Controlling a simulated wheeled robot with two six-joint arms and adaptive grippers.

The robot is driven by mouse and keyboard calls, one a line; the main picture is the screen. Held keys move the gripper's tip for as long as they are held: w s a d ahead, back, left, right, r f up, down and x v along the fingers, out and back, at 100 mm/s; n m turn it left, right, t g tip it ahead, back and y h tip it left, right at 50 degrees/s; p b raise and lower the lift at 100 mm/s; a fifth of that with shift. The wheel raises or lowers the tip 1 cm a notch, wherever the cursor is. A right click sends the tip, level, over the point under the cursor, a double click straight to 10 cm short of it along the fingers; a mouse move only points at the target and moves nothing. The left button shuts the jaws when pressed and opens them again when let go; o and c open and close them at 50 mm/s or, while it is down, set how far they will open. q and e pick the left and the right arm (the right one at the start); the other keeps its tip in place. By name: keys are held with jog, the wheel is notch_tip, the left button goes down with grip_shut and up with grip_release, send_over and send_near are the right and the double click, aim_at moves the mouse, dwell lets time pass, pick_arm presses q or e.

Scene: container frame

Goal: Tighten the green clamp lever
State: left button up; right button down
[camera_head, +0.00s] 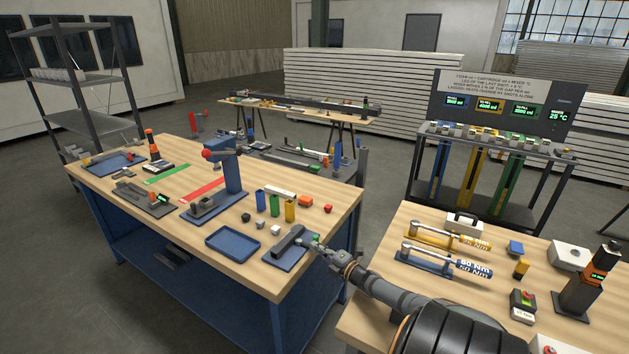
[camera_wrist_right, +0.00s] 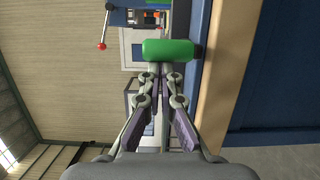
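The green clamp lever (camera_wrist_right: 168,50) shows as a green grip lying across the tips of my right gripper (camera_wrist_right: 169,72) in the right wrist view. The two fingers are close together, with their tips right at the lever; I cannot tell whether they touch it. In the head view the lever (camera_head: 316,238) is a small green spot beside my right gripper (camera_head: 311,245), at the right end of a dark grey clamp body (camera_head: 288,241). The clamp stands on a blue plate (camera_head: 285,262) at the workbench's near right corner. My left gripper is out of view.
A blue tray (camera_head: 232,244) lies left of the clamp on the wooden workbench (camera_head: 150,205). Blue, green and yellow blocks and a blue column (camera_head: 231,172) stand behind. A second table (camera_head: 400,290) with torque wrenches is under my right arm.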

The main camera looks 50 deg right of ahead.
jog(key=shift+d+r, duration=0.45)
jog(key=shift+d, duration=0.15)
notch_tip(320, 180, up, 9)
jog(key=a, duration=0.1)
dwell(0.3)
